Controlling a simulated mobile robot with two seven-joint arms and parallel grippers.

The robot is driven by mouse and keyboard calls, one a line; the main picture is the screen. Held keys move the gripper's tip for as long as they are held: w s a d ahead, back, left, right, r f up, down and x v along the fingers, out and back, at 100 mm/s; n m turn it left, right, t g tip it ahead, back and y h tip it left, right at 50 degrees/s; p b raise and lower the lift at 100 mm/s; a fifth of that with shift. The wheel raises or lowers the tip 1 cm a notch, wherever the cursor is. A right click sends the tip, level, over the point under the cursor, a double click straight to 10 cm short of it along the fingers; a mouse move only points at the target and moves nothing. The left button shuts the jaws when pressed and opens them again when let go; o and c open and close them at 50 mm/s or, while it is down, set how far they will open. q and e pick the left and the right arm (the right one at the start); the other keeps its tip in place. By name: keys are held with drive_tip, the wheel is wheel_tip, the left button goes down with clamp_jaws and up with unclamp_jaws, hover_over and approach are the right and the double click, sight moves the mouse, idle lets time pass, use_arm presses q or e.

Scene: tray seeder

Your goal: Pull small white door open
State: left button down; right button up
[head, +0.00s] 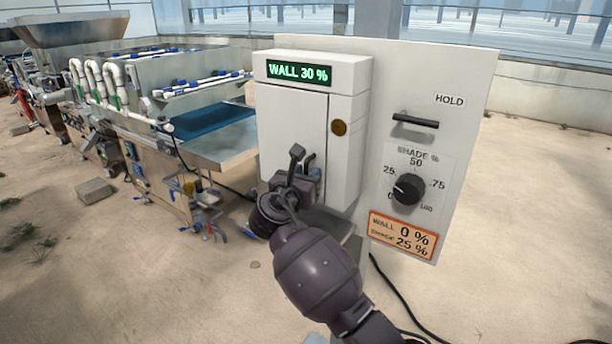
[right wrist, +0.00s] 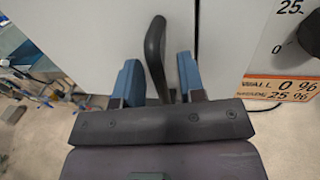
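The small white door (head: 287,125) is the front panel of a white box. It looks shut, with a thin dark seam along its right edge. Its dark grey handle (right wrist: 154,50) stands upright in the right wrist view. My right gripper (head: 302,178) is in front of the lower part of the door in the head view. In the right wrist view its two blue fingers (right wrist: 158,80) stand on either side of the handle, with visible gaps, so it is open around it. The handle's lower end is hidden by the gripper. My left gripper is out of view.
The box (head: 346,150) is mounted on a white panel (head: 460,80) with a black slider (head: 415,120), a dial (head: 408,188) and an orange-edged label (head: 403,235). A steel seeding machine (head: 215,150) stands at left. Cables lie on the sandy floor.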

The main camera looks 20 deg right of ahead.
clamp_jaws()
idle(0.5)
